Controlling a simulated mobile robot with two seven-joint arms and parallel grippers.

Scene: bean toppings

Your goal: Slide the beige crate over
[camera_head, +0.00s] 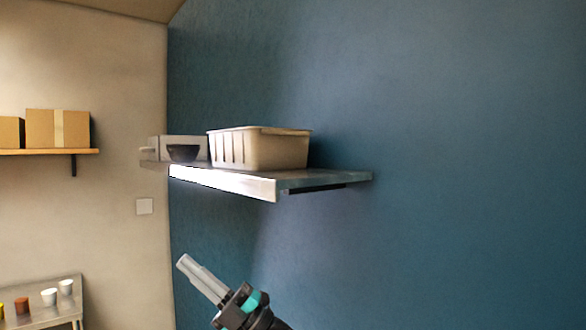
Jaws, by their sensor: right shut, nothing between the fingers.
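The beige crate (262,150) sits upright on a metal wall shelf (235,182) against the blue wall. It stands around the shelf's middle, with bare shelf to its right. My right gripper (183,262) is below the shelf at the bottom of the head view, well apart from the crate. It is shut and empty, its fingers pointing up and left. My left gripper is not in view.
A dark bowl (184,153) stands left of the crate on the shelf, by a pale box-like thing (175,141). Cardboard boxes (58,128) sit on a wooden shelf at left. A metal table (50,288) with several cups is at lower left.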

